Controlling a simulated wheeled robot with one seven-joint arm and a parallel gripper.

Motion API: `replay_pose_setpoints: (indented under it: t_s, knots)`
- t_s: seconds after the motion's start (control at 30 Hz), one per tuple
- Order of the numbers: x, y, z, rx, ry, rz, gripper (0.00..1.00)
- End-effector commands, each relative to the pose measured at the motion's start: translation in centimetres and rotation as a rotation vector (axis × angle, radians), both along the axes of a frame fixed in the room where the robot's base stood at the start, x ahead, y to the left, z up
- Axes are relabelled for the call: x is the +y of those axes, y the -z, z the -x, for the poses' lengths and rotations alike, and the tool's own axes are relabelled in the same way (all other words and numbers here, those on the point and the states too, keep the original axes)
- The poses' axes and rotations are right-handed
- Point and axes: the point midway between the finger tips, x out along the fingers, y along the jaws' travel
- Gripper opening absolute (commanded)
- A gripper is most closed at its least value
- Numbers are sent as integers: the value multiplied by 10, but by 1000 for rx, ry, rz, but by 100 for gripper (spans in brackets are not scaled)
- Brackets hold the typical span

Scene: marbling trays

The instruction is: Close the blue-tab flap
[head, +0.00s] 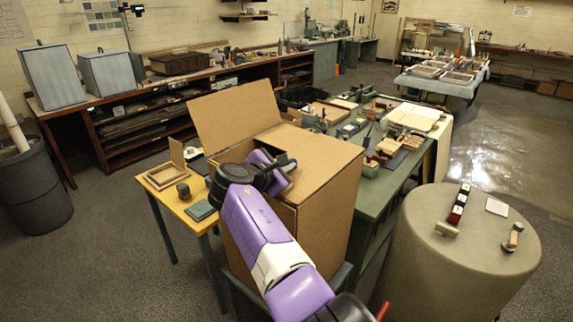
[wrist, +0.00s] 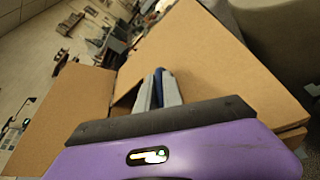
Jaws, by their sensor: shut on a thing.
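A brown cardboard box (head: 325,225) stands in the middle of the head view. One flap (head: 235,112) stands raised at its far left; it also shows at the left in the wrist view (wrist: 65,105). Another cardboard panel (head: 318,152) lies almost flat over the box's right part and fills the right of the wrist view (wrist: 215,70). My gripper (wrist: 158,90) is shut on a dark blue tab (wrist: 158,82) at this panel's edge, beside the dark gap into the box. In the head view my gripper (head: 288,168) is over the box's near edge, and the tab is not clear there.
A yellow table (head: 172,205) with a small frame stands left of the box. A green table (head: 385,185) with wooden blocks is behind right. A round beige table (head: 440,265) holds small tools at the right. Open floor (head: 105,240) lies at left.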

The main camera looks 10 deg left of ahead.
Motion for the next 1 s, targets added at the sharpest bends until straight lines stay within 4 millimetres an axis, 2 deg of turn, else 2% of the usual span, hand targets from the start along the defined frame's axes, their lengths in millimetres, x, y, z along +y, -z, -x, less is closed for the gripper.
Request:
replay_pose_setpoints:
  t_s: [0.27,0.3,0.37,0.4,0.77,1.0]
  knots:
    - [1,2,1,2,-2,0,0]
    - [1,2,1,2,-1,0,18]
    - [1,2,0,2,-1,0,30]
    - [0,2,1,2,-1,0,33]
    - [-1,4,1,5,3,1,33]
    - [4,-2,15,4,0,0,33]
